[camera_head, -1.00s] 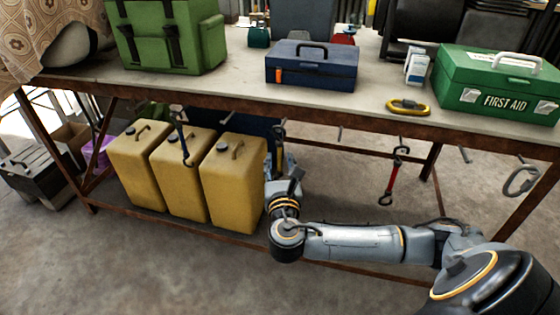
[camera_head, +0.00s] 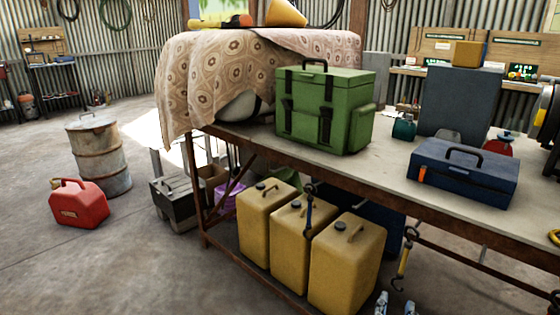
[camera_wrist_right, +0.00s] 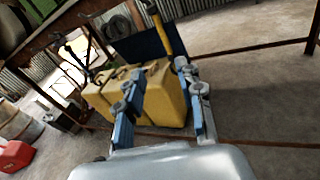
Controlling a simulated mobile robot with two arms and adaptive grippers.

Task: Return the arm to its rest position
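My right gripper (camera_head: 396,305) shows only by its two blue-grey fingertips at the bottom edge of the head view, in front of the rightmost yellow canister (camera_head: 347,262). In the right wrist view the gripper (camera_wrist_right: 160,98) has its fingers spread apart with nothing between them. Yellow canisters (camera_wrist_right: 166,95) stand beyond the fingers there, apart from them. The rest of my right arm is out of the head view. My left gripper is not in view.
The workbench (camera_head: 405,185) carries a green case (camera_head: 325,110) and a blue toolbox (camera_head: 465,172). Hooked straps, one yellow (camera_head: 404,262), hang from its edge. A red jerrycan (camera_head: 78,204) and a metal drum (camera_head: 98,155) stand left. The floor at front left is clear.

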